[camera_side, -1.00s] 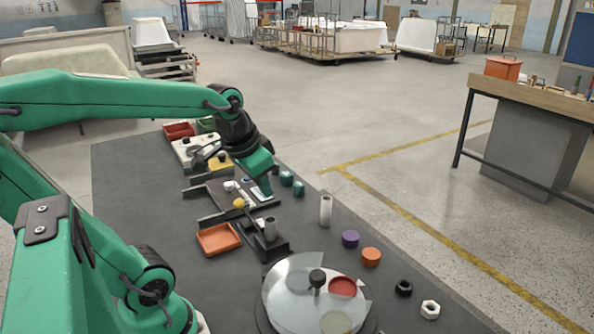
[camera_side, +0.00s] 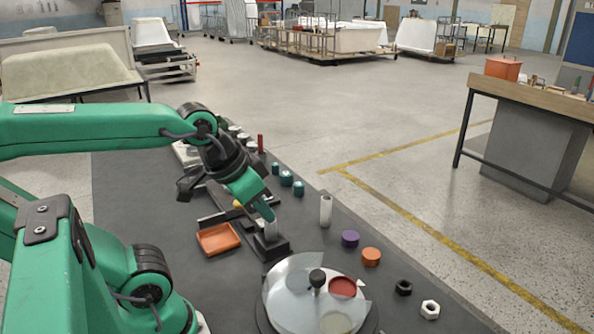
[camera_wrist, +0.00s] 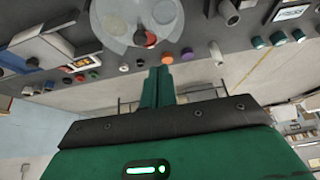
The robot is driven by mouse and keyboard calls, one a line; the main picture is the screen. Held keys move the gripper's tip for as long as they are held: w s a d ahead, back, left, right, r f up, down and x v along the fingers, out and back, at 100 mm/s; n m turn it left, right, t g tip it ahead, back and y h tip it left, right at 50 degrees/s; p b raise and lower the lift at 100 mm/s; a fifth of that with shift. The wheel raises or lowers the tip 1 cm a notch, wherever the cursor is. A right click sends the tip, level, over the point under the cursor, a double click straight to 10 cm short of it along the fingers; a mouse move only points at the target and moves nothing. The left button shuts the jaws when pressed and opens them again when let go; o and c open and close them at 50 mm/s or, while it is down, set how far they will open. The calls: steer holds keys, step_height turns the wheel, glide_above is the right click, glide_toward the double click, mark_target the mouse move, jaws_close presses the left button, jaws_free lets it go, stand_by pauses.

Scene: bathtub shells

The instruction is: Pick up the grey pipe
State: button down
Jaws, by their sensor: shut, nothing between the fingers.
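A short grey pipe (camera_side: 271,231) stands upright in a black block (camera_side: 268,250) in the side view. It also shows at the top of the wrist view (camera_wrist: 229,12). A second, lighter grey pipe (camera_side: 326,210) stands upright on the mat to its right; the wrist view shows it too (camera_wrist: 215,52). My gripper (camera_side: 269,215) is shut and empty. In the side view its tips overlap the top of the pipe in the block; I cannot tell if they touch it. In the wrist view its fingers (camera_wrist: 158,72) are together, with nothing between them.
An orange tray (camera_side: 218,238) lies left of the block. A round plate with a black knob (camera_side: 317,278) is in front. Purple (camera_side: 350,239) and orange caps (camera_side: 371,257), two nuts and teal knobs (camera_side: 286,178) line the mat's right side.

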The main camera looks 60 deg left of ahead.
steer(key=c, duration=1)
jaws_free()
steer(key=shift+w, duration=0.1)
steer(key=w+a+f+n+g, duration=0.1)
steer(key=w+a+f+n, duration=0.2)
steer(key=a+n, duration=0.2)
steer(key=w+a+f+n+g, duration=0.2)
steer(key=a+n, duration=0.4)
steer(key=n, duration=0.6)
steer(key=w+a+f+n+g, duration=0.2)
steer(key=w+a+f+n, duration=0.2)
steer(key=n, duration=0.4)
steer(key=shift+a+f+n, duration=0.3)
steer(key=shift+a+f, duration=0.2)
steer(key=shift+a, duration=0.3)
steer(key=shift+a+f+n+g, duration=0.3)
steer(key=shift+a+f+n, duration=0.15)
steer(key=shift+n, duration=0.25)
